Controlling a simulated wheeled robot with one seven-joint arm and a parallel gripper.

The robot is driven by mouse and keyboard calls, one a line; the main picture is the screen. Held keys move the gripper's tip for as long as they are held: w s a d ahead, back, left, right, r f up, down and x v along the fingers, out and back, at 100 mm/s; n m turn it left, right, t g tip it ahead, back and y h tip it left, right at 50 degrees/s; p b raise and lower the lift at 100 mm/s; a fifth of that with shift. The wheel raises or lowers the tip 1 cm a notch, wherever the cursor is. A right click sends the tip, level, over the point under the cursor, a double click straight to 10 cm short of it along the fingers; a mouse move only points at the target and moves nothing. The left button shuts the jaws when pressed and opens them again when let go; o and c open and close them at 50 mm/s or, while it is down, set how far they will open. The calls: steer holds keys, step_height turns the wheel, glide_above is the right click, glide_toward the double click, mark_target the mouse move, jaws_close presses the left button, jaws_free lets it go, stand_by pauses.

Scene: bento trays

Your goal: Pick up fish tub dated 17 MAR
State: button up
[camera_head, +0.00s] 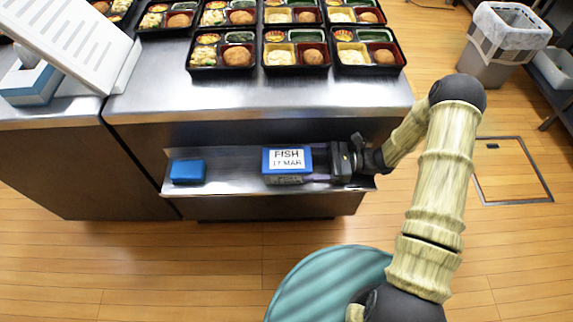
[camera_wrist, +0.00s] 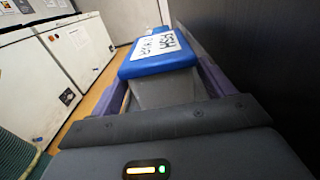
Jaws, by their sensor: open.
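The fish tub (camera_head: 287,159) stands on the low metal shelf, with a blue lid and a white label reading FISH 17 MAR. In the wrist view the tub (camera_wrist: 160,58) has a grey body under the blue lid, and its label faces up. My gripper (camera_head: 312,163) reaches in from the right along the shelf. In the wrist view my gripper (camera_wrist: 168,72) is open, with one purple finger on each side of the tub. I cannot tell whether the fingers touch the tub's sides.
A plain blue block (camera_head: 187,171) sits at the left end of the shelf (camera_head: 228,178). The metal counter (camera_head: 260,95) above holds several bento trays (camera_head: 296,48). A bin (camera_head: 500,45) stands on the floor at the right.

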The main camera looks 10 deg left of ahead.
mark_target(294, 161)
steer(key=shift+x, duration=2.4)
steer(key=shift+s, duration=0.1)
steer(key=c, duration=1)
